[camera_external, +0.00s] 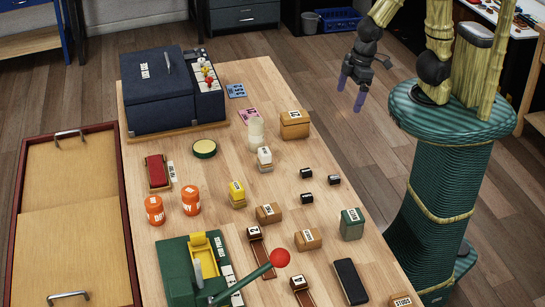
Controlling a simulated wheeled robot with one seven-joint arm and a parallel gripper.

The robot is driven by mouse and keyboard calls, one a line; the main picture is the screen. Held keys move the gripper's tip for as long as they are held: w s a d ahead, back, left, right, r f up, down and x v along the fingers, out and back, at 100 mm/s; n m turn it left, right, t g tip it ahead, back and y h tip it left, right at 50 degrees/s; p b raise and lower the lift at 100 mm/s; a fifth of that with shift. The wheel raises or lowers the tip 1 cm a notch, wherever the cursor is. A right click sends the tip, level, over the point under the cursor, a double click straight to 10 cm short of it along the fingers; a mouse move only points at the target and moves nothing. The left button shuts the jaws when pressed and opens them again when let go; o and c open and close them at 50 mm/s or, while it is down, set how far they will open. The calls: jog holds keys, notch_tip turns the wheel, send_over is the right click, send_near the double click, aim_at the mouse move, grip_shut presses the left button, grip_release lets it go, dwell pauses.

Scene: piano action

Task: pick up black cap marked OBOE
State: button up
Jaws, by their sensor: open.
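Three small black caps lie close together on the right half of the wooden table: a rear cap (306,173), a right cap (334,180) and a front cap (306,198). Each has a pale mark, too small to read, so I cannot tell which says OBOE. My gripper (351,95) hangs beyond the table's right edge, above floor level, up and to the right of the caps. Its two bluish fingers point down, apart and empty.
Brown blocks (308,240) and a red-knobbed lever (280,258) are nearer the front. The table (345,208) is bare right around the caps.

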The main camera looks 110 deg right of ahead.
jog(key=c, duration=0.9)
jog(key=w+a+f+n+h+b, duration=0.1)
jog(key=f+n+h+b, duration=0.3)
jog(key=f, duration=0.5)
jog(key=w+a+f+n+g+h+b, duration=0.1)
jog(key=w+a+f+n+h+b, duration=0.1)
jog(key=w+f+n+h+b, duration=0.2)
jog(key=w+a+f+n+g+h+b, duration=0.1)
jog(key=f+n+h+b, duration=0.4)
jog(key=f, duration=1)
jog(key=shift+w+a+f+n+b, duration=0.1)
jog(key=shift+w+n+b, duration=0.2)
jog(key=shift+n+b, duration=0.45)
jog(key=shift+w+a+f+n+b, duration=0.1)
jog(key=shift+w+n+b, duration=0.2)
jog(key=shift+n, duration=0.75)
jog(key=shift+w+a+f+n+b, duration=0.1)
jog(key=shift+w+n+b, duration=0.15)
jog(key=shift+n+b, duration=0.5)
jog(key=shift+w+n+h, duration=0.15)
jog(key=shift+n+h, duration=0.15)
jog(key=shift+n, duration=0.05)
jog(key=shift+d, duration=0.1)
